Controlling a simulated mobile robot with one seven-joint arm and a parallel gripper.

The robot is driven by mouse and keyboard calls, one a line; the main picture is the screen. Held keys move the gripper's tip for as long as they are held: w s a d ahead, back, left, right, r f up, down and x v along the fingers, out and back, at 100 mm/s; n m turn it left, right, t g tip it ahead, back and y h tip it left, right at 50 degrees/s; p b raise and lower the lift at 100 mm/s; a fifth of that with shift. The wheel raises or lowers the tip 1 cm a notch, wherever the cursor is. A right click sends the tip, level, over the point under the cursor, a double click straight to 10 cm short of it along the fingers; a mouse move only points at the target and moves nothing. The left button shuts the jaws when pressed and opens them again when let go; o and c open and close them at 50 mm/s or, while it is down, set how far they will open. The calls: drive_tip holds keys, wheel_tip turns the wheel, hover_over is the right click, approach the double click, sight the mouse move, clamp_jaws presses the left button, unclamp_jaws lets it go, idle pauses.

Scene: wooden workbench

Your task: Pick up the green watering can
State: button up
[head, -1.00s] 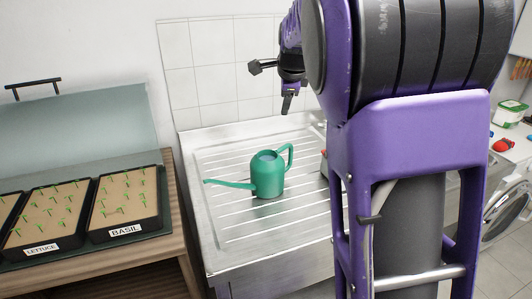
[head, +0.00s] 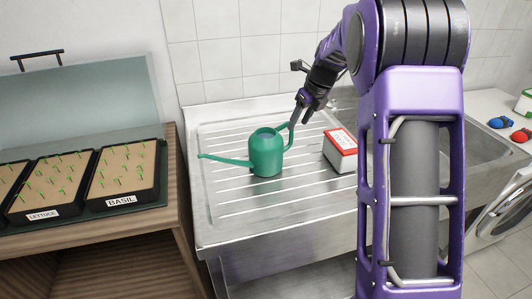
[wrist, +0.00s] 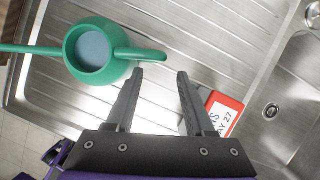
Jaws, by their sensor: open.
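The green watering can (head: 266,156) stands upright on the ribbed metal drainboard, its long spout pointing left and its handle on the right. In the wrist view the can (wrist: 88,50) is at the upper left, with greyish water or a grey inside showing through its top opening. Its handle reaches right, close to the left fingertip. My gripper (head: 299,113) is at the handle side of the can, just above and to the right of it. In the wrist view my gripper (wrist: 160,72) is open, with nothing between its fingers. I cannot tell whether the left finger touches the handle.
A red-and-white box (head: 341,153) stands right of the can on the drainboard (head: 225,215); it shows by the right finger in the wrist view (wrist: 222,112). A sink basin (head: 475,150) lies further right. Seedling trays (head: 124,178) stand on a wooden bench at left.

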sight(291, 139)
drive_tip(key=x, duration=0.9)
drive_tip(key=shift+f+b, duration=0.2)
drive_tip(key=shift+b, duration=0.2)
clamp_jaws()
idle(0.9)
drive_tip(key=shift+r, duration=0.2)
